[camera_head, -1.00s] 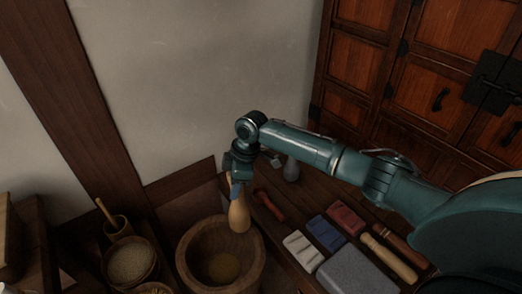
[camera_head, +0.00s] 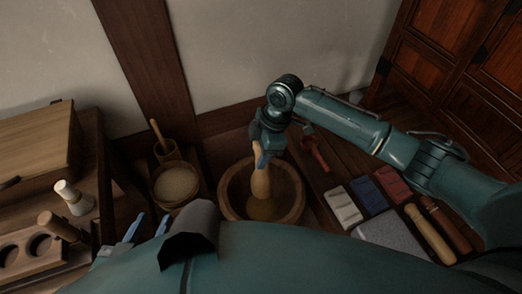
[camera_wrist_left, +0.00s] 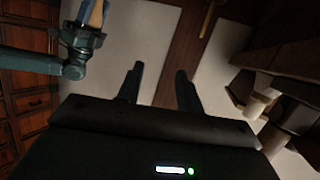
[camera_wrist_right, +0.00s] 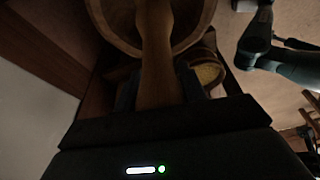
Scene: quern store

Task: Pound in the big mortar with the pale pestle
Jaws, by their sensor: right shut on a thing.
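In the right wrist view the pestle (camera_wrist_right: 154,60) runs from the jaws toward the mortar (camera_wrist_right: 110,25). My left gripper (camera_head: 148,229) is open and empty, low at the left; its spread fingers show in the left wrist view (camera_wrist_left: 158,86).
A basin of pale grain (camera_head: 176,184) and a small pot with a stick (camera_head: 166,151) stand left of the mortar. Right of it lie a red tool (camera_head: 316,153), coloured blocks (camera_head: 368,194), a grey slab (camera_head: 390,238) and a pale rod (camera_head: 430,235). A wooden rack (camera_head: 35,255) is far left.

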